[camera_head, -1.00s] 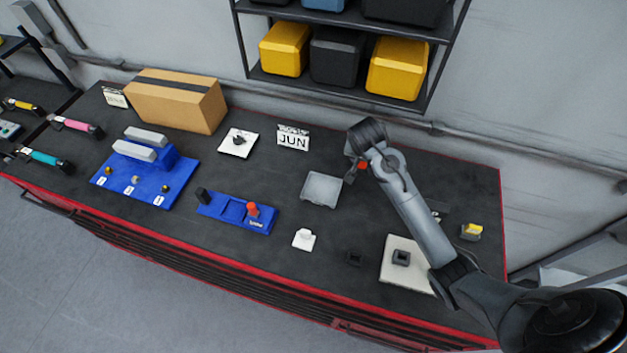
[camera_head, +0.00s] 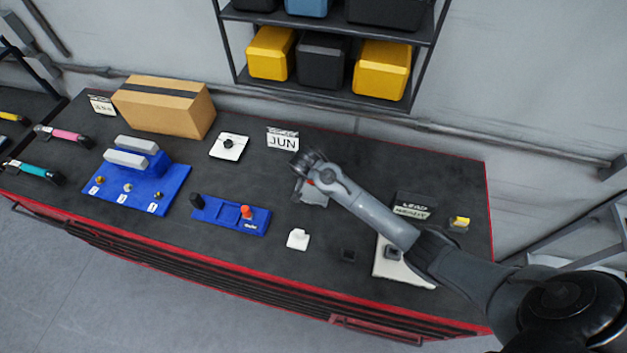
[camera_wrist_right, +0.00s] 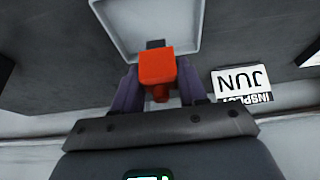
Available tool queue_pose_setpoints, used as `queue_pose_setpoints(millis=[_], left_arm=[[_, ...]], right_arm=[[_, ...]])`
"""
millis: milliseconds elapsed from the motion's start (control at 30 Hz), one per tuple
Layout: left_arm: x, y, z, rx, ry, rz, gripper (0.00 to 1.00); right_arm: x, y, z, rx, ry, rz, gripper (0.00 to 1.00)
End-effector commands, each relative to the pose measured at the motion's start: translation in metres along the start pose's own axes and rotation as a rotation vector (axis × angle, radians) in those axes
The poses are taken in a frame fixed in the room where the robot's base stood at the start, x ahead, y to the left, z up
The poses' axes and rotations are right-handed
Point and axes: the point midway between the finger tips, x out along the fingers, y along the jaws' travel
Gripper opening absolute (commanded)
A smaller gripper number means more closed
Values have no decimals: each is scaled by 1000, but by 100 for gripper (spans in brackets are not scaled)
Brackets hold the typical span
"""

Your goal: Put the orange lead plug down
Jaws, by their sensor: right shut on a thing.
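The orange lead plug (camera_wrist_right: 156,66) is a blocky orange-red piece with a dark end, held between the fingers of my right gripper (camera_wrist_right: 157,85) in the right wrist view. In the head view my right gripper (camera_head: 303,190) is over the shallow light-grey tray (camera_head: 316,198), and only a speck of orange shows at it. In the wrist view the plug's dark end overlaps the near edge of the tray (camera_wrist_right: 120,28). I cannot tell whether the plug touches the tray. My left gripper is not in view.
A blue fixture (camera_head: 224,214) with a black post and an orange-red knob lies left of the tray. A white JUN card (camera_head: 282,139) stands behind it. A small white block (camera_head: 298,239) and a dark block (camera_head: 348,255) sit in front.

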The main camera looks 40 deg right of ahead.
Motion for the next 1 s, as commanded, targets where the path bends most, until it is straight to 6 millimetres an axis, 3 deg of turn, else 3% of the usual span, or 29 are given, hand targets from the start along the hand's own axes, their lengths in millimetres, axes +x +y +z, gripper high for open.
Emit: queue_pose_setpoints(millis=[300, 767, 800, 933, 1000], left_arm=[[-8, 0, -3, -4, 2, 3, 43], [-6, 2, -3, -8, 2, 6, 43], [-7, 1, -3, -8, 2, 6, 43], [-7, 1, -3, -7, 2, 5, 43], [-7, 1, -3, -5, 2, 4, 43]], right_arm=[[30, 1, 13, 0, 0, 1, 0], [37, 1, 16, 0, 0, 0, 0], [36, 1, 16, -1, 0, 0, 48], [36, 1, 16, -1, 0, 0, 67], [36, 1, 16, -1, 0, 0, 67]])
